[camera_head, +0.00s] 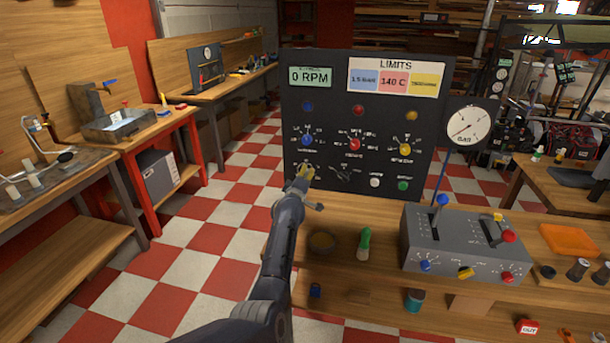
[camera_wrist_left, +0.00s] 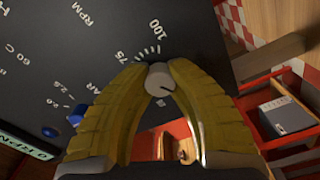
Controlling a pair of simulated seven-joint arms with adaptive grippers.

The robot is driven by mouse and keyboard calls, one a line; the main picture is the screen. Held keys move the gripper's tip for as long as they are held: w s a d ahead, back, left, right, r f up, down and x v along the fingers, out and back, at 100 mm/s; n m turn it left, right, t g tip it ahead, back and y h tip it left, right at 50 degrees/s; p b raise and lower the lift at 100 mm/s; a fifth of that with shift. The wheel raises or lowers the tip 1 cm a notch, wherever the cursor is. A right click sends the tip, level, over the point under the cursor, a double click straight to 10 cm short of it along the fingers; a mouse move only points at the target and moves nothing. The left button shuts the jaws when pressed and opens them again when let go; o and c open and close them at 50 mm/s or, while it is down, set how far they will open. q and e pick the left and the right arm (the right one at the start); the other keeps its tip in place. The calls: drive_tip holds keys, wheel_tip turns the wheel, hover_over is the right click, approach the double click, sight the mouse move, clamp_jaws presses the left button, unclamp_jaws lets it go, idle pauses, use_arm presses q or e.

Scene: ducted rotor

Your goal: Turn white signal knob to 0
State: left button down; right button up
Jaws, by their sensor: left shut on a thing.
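The white signal knob (camera_wrist_left: 159,77) shows in the left wrist view as a small pale round knob with a dark line on its face. Scale ticks and the printed numbers 75 and 100 stand beside it on the dark panel (camera_wrist_left: 100,30). My left gripper (camera_wrist_left: 160,66) has its yellow fingers shut on the knob, one on each side. In the head view, my left gripper (camera_head: 304,174) is at the lower left of the panel (camera_head: 330,100) and hides the knob. My right gripper is not in view.
The panel also carries blue (camera_head: 306,139), red (camera_head: 355,143) and yellow (camera_head: 405,149) knobs. A white button (camera_head: 376,182) and a green one (camera_head: 403,186) are to the right. A grey control box (camera_head: 420,240) and a green-topped item (camera_head: 364,243) stand on the bench in front.

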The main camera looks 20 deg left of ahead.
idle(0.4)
use_arm(q)
drive_tip(key=c, duration=1.1)
unclamp_jaws()
drive_tip(key=shift+o, duration=0.2)
drive_tip(key=s, duration=0.7)
drive_tip(key=shift+s+d, duration=0.25)
